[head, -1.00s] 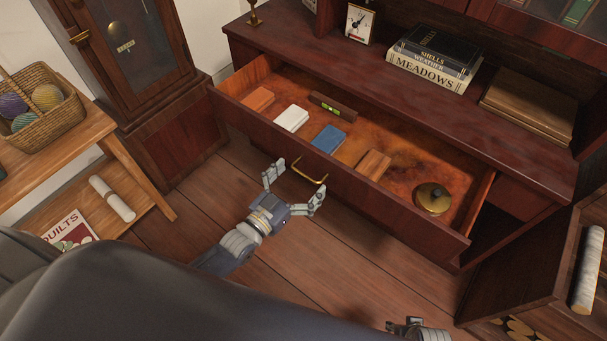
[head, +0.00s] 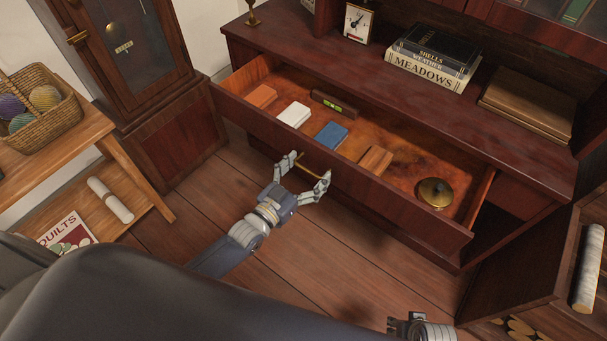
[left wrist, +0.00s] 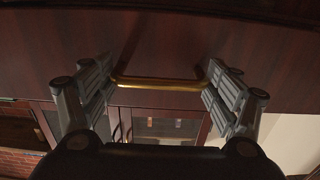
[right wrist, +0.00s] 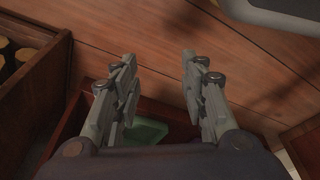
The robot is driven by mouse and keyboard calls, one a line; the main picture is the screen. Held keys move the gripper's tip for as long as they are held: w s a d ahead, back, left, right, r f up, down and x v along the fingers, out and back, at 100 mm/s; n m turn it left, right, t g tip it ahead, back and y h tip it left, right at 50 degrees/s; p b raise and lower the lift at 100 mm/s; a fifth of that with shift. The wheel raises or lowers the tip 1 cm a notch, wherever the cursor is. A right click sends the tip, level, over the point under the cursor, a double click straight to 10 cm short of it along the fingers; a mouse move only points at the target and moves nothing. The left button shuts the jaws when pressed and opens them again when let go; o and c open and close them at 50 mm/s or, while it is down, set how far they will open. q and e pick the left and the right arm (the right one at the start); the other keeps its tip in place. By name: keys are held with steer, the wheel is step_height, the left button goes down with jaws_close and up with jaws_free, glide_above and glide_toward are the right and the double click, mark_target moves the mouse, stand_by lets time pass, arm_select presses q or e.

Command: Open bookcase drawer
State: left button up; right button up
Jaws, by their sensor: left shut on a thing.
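The wide dark red-brown drawer (head: 400,211) of the bookcase stands well out, with its inside showing. Its brass bar handle (left wrist: 160,82) is on the front panel and also shows in the head view (head: 311,172). My left gripper (head: 309,169) is at this handle. In the left wrist view its fingers (left wrist: 160,78) are at the two ends of the bar, closed on it lengthwise. My right gripper (right wrist: 160,85) is open and empty above the floor, with a wide gap between its fingers. Only part of it shows at the bottom of the head view (head: 410,325).
In the drawer lie a white box (head: 293,115), a blue box (head: 331,135), a wooden block (head: 376,159), a spirit level (head: 333,105) and a round brass object (head: 435,192).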

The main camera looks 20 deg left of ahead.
arm_select(q)
steer(key=shift+x, duration=1.6)
arm_select(e)
steer(key=shift+w+r, duration=0.2)
steer(key=shift+r, duration=0.35)
steer(key=shift+w+r, duration=0.15)
steer(key=shift+r, duration=0.4)
arm_select(q)
steer(key=shift+r, duration=0.1)
steer(key=o, duration=1.5)
steer(key=shift+s, duration=0.1)
steer(key=shift+s, duration=0.1)
glide_toward(314, 164)
steer(key=s+r, duration=0.2)
steer(key=s, duration=0.1)
steer(key=shift+a, duration=0.15)
